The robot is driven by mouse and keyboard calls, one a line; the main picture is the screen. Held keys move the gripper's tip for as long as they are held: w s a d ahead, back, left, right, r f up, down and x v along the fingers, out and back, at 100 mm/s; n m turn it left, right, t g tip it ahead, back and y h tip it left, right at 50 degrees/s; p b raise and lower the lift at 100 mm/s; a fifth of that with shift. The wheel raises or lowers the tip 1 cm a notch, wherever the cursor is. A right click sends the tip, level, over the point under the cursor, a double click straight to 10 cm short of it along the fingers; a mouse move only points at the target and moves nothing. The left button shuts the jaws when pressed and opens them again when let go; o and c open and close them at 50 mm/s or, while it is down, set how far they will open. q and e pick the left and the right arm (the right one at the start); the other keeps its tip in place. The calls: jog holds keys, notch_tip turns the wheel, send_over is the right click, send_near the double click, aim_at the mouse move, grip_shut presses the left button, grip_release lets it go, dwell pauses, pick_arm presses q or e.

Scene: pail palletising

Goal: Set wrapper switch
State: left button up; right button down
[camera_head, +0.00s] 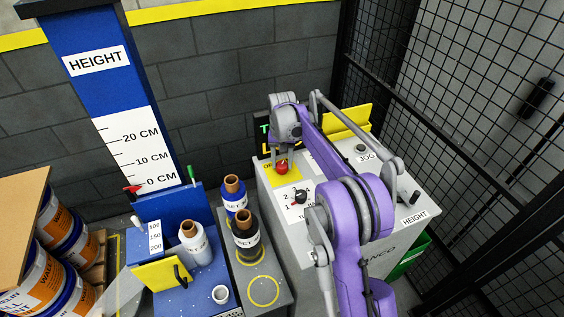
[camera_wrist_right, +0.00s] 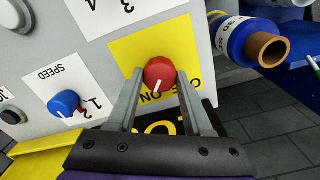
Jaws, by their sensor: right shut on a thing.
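The wrapper switch is a red knob (camera_head: 283,168) on a yellow plate on top of the grey control cabinet (camera_head: 275,215). In the right wrist view the red knob (camera_wrist_right: 160,74) sits between the two fingertips of my right gripper (camera_wrist_right: 160,82), which is shut on it. The knob's white mark points down-left, toward the printed ON; OFF is printed to its right. My left gripper is not in view.
A black selector (camera_head: 300,196), a JOG button (camera_head: 361,148) and a HEIGHT lever (camera_head: 415,196) share the cabinet top. A blue SPEED knob (camera_wrist_right: 64,103) is near my right gripper. Film rolls (camera_head: 246,230) stand left; a mesh fence (camera_head: 480,130) is right.

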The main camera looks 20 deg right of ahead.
aim_at(282, 164)
jog(key=shift+m, duration=0.6)
jog(key=shift+c, duration=1.5)
grip_release()
notch_tip(282, 164, up, 11)
jog(key=shift+p, duration=0.35)
